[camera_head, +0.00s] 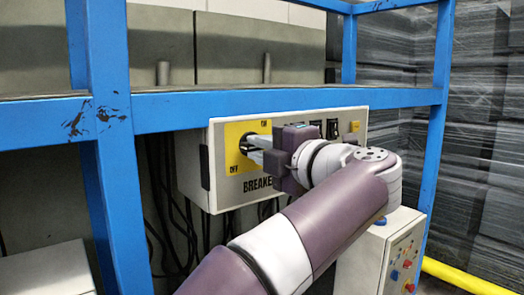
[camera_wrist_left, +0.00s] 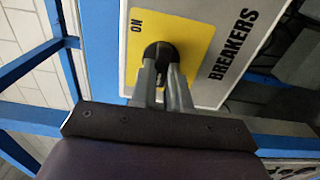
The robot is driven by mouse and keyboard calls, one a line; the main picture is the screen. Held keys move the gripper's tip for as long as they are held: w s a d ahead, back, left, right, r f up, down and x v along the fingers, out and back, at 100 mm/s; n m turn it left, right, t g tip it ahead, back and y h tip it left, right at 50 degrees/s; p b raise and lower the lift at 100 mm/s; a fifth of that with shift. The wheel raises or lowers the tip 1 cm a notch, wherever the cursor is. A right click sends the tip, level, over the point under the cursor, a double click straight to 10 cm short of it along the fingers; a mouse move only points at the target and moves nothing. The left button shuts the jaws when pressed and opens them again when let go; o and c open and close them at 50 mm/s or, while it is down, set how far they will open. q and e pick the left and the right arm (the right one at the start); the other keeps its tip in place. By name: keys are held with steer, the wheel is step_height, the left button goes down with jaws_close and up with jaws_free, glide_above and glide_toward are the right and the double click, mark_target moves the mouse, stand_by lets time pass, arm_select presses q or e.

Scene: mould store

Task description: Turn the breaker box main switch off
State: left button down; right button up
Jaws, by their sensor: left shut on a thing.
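The black main switch (camera_head: 244,144) sits on this plate, partly hidden by my fingers. My left gripper (camera_head: 253,146) reaches in from the right of the switch and is shut on it. In the left wrist view the fingers meet the dark switch (camera_wrist_left: 160,50); the handle's exact angle is hard to tell. My right gripper is out of view.
A blue shelf beam (camera_head: 200,110) runs just above the box, and a blue post (camera_head: 112,150) stands left. Dark cables (camera_head: 165,215) hang below. A control box with coloured buttons (camera_head: 402,260) stands at the lower right, near my arm. A yellow rail (camera_head: 460,277) lies beyond.

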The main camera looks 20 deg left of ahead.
arm_select(q)
steer(key=c, duration=1.1)
jaws_free()
steer(key=b+v, duration=0.1)
steer(key=v, duration=1.1)
steer(key=shift+s+d, duration=0.25)
steer(key=shift+d, duration=0.05)
